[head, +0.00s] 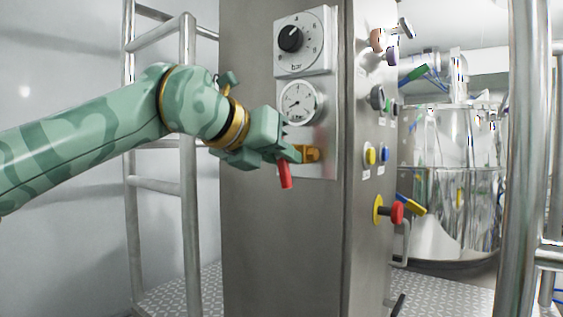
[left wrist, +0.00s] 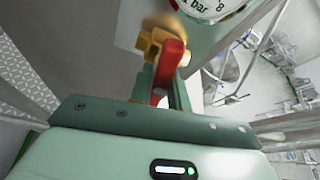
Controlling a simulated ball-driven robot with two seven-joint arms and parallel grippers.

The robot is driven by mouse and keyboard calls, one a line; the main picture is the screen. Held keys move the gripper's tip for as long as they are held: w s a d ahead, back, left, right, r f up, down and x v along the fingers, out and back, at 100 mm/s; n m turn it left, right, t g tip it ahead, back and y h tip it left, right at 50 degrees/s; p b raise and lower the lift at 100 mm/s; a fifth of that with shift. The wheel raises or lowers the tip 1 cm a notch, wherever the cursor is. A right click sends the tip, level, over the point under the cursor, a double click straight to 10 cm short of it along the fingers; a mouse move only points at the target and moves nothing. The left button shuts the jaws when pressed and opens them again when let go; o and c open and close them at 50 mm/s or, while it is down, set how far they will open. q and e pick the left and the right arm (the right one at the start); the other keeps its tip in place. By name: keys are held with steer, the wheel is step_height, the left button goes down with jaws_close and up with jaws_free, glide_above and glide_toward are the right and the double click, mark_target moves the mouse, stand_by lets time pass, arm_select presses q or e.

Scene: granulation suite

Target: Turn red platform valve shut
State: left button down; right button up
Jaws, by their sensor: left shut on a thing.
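The red valve handle (head: 285,175) hangs down, slightly tilted, from a brass valve body (head: 308,153) on the steel cabinet's front, below the round gauge. My left gripper (head: 290,155) reaches in from the left and is shut on the red handle near its pivot. In the left wrist view the red handle (left wrist: 171,62) lies between the fingers (left wrist: 163,92), in front of the brass body (left wrist: 155,40). Part of the handle and the valve is hidden behind the fingers. My right gripper is in neither view.
A steel cabinet (head: 260,240) carries a black bar knob (head: 290,39) and a gauge (head: 299,102) above the valve. Its right side has coloured buttons and a red emergency knob (head: 397,212). Metal railings (head: 188,150) stand left. A shiny steel vessel (head: 450,190) stands behind right.

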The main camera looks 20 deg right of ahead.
arm_select(q)
steer(key=shift+m+t+y+b, duration=0.3)
steer(key=shift+m+t+b, duration=0.2)
steer(key=shift+m, duration=0.2)
stand_by(0.3)
steer(key=c, duration=1.3)
jaws_free()
steer(key=shift+a+r, duration=0.1)
steer(key=shift+a, duration=0.05)
steer(key=b+v, duration=0.4)
steer(key=v, duration=1.2)
steer(key=shift+s+r, duration=0.1)
steer(key=shift+s, duration=0.05)
steer(key=shift+r, duration=0.1)
